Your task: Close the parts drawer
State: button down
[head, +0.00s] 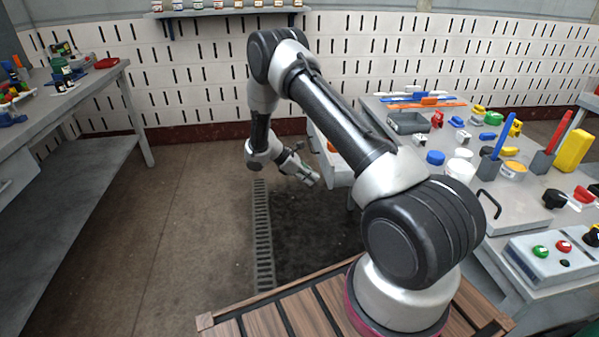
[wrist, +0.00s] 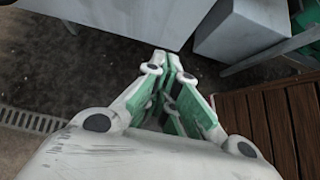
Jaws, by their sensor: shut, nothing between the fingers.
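The parts drawer (head: 341,169) is pale grey and sticks out from the left side of the right-hand workbench, so it stands open. An orange item shows inside it. My arm hides part of the drawer and its join with the bench. My gripper (head: 312,179) is low, just left of the drawer, with its fingers shut and empty. In the wrist view my gripper (wrist: 165,62) points at a pale grey panel (wrist: 125,18), which looks like the drawer. The fingertips look close to its lower edge; I cannot tell whether they touch.
Another bench (head: 40,115) stands at the left. A floor grate (head: 263,235) runs between them over clear floor. A grey block (wrist: 240,32) shows right of my gripper.

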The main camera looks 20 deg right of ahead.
jog(key=shift+s+d+r, duration=0.1)
jog(key=shift+s+d, duration=0.1)
jog(key=shift+d, duration=0.5)
jog(key=shift+s+d, duration=0.2)
jog(key=shift+d, duration=0.5)
jog(key=s+d, duration=0.3)
jog(key=d, duration=0.7)
jog(key=s+d, duration=0.3)
jog(key=d, duration=0.7)
jog(key=s+d, duration=0.2)
jog(key=d, duration=0.8)
jog(key=shift+s+d+r, duration=0.1)
jog(key=shift+s+d, duration=0.1)
jog(key=shift+s, duration=0.2)
jog(key=shift+d, duration=0.1)
jog(key=a, duration=0.1)
jog(key=w+a, duration=0.1)
jog(key=a, duration=0.2)
jog(key=shift+w+a, duration=0.25)
jog(key=v, duration=0.9)
jog(key=shift+a+r, duration=0.25)
jog(key=shift+a, duration=0.05)
